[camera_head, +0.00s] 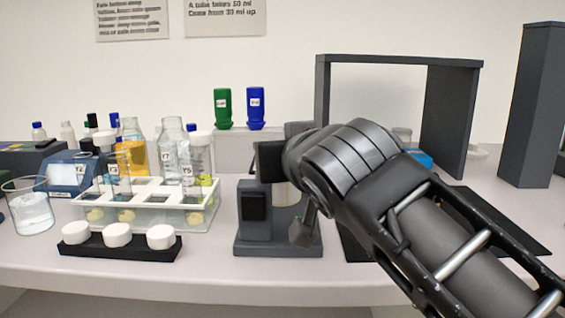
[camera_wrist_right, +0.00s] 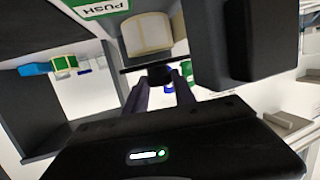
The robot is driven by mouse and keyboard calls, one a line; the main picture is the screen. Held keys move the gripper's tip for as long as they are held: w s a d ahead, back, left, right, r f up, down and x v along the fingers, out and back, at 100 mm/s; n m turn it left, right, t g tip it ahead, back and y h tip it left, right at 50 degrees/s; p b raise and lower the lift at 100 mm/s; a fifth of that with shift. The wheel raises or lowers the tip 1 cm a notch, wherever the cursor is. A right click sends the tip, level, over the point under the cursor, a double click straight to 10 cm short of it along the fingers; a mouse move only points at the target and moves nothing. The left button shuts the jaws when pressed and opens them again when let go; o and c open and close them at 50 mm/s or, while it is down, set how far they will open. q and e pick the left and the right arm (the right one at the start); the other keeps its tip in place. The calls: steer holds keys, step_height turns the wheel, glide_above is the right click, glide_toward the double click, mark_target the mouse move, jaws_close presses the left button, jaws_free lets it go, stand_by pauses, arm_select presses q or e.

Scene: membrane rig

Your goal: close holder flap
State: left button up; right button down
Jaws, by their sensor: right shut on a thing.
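The holder (camera_head: 255,212) is a dark grey stand with a black panel and a flat base, right of the rack in the head view. In the right wrist view its dark block (camera_wrist_right: 232,45) is at upper right, beside a cream cylinder (camera_wrist_right: 147,33). A thin dark bar, apparently the flap's edge (camera_wrist_right: 132,67), crosses below the cylinder. My right gripper (camera_wrist_right: 163,80) is shut on a small dark tab (camera_wrist_right: 159,74) at this bar. In the head view, my right wrist hides part of the holder, and the flap's angle cannot be told. My left gripper is out of view.
A clear rack (camera_head: 150,211) with bottles stands left of the holder. A black strip with white caps (camera_head: 118,247) lies in front of it. A beaker (camera_head: 32,212) is at far left. A dark frame (camera_head: 450,110) stands behind my arm. A green PUSH label (camera_wrist_right: 100,7) shows at the wrist view's top.

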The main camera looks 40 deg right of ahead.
steer(key=c, duration=1)
jaws_free()
steer(key=shift+c, duration=0.2)
steer(key=p+v, duration=0.1)
steer(key=v, duration=0.6)
steer(key=shift+s+a+r, duration=0.1)
steer(key=shift+s+a, duration=0.05)
steer(key=shift+s, duration=0.2)
